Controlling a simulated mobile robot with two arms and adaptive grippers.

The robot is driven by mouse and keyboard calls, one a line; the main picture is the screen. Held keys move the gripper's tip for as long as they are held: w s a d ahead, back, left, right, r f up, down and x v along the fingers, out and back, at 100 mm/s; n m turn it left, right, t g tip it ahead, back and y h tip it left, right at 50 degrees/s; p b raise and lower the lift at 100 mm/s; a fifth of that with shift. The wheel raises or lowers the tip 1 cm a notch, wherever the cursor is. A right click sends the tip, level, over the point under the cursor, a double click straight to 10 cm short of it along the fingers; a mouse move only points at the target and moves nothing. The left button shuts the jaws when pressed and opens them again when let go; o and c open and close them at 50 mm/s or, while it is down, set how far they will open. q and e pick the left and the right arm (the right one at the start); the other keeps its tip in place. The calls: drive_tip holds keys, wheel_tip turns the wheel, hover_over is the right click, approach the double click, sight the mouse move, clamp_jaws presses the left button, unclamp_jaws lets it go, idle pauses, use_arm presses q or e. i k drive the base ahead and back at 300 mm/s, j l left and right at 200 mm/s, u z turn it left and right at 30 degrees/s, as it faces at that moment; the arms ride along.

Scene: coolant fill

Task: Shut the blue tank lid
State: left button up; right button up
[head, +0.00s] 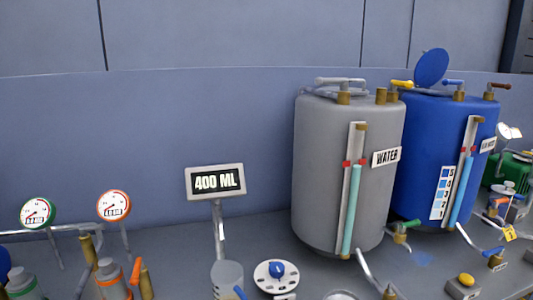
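The blue tank (425,165) stands right of centre, partly behind a grey tank. Its round blue lid (431,68) stands raised and tilted up above the tank's top, so the lid is open. The lid's hinge and the opening under it are not clearly visible. Neither of my grippers shows in the head view.
The grey tank (325,175) labelled WATER stands left of the blue tank, with pipes and valves on top. A 400 ML display (216,181), a blue knob (277,269), two gauges and a yellow button (466,280) stand on the bench. A green machine (508,172) is at right.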

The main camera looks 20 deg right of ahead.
sight(432, 67)
drive_tip(key=k+l+z, duration=0.1)
drive_tip(key=z, duration=1.4)
drive_tip(key=i+l, duration=0.1)
drive_tip(key=l, duration=0.4)
drive_tip(key=i+l, duration=0.15)
drive_tip(key=l, duration=0.35)
drive_tip(key=i+l, duration=0.1)
drive_tip(key=l, duration=0.4)
drive_tip(key=i+l+u, duration=0.1)
drive_tip(key=l, duration=0.4)
drive_tip(key=i+l, duration=0.15)
drive_tip(key=l, duration=0.35)
drive_tip(key=i+l, duration=0.1)
drive_tip(key=l, duration=0.4)
